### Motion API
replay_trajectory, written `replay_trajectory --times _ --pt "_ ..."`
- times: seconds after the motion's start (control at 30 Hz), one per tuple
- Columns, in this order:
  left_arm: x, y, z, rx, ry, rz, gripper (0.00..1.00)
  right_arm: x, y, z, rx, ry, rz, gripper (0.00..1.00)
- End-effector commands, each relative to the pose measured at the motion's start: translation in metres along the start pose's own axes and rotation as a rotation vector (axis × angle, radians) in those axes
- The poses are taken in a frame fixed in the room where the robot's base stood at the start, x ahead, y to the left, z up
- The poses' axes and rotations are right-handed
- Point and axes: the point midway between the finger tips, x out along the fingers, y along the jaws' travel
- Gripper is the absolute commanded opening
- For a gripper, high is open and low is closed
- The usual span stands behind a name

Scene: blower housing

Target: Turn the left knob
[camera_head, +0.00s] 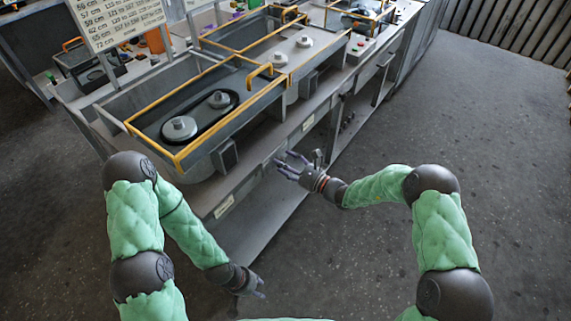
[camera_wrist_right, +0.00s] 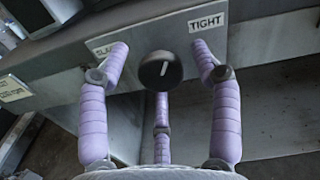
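A round black knob (camera_wrist_right: 160,70) with a white pointer line sits on a grey panel (camera_wrist_right: 150,40) in the right wrist view. The line points nearly straight up, between a partly covered label (camera_wrist_right: 104,50) at left and a "TIGHT" label (camera_wrist_right: 206,22) at right. My right gripper (camera_head: 284,165) is open at the bench front. In the wrist view its purple fingers are spread to the left, right and below the knob, with gaps visible at both sides. In the head view I cannot make out the knob by the hand. My left gripper (camera_head: 254,290) hangs low, away from the bench; its finger opening is unclear.
A belt unit with two pulleys (camera_head: 180,128) and a yellow-edged frame (camera_head: 182,155) stands on the bench above the hands. A dark box (camera_head: 225,155) juts from its front. A lower shelf (camera_head: 265,215) extends beneath. The floor (camera_head: 350,255) between my arms is clear.

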Motion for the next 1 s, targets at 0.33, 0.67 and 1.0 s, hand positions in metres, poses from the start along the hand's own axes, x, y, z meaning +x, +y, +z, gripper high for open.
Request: replay_trajectory --times 0.33,0.67,1.0 --pt "0.000 0.000 0.000 0.000 0.000 0.000 0.40 -0.005 0.001 -0.002 0.004 0.003 -0.001 0.65" --pt "0.000 0.000 0.000 0.000 0.000 0.000 0.40 -0.061 -0.001 -0.002 0.004 0.004 -0.003 0.65" --pt "0.000 0.000 0.000 0.000 0.000 0.000 0.40 -0.112 0.000 -0.001 0.003 0.003 -0.001 0.65"
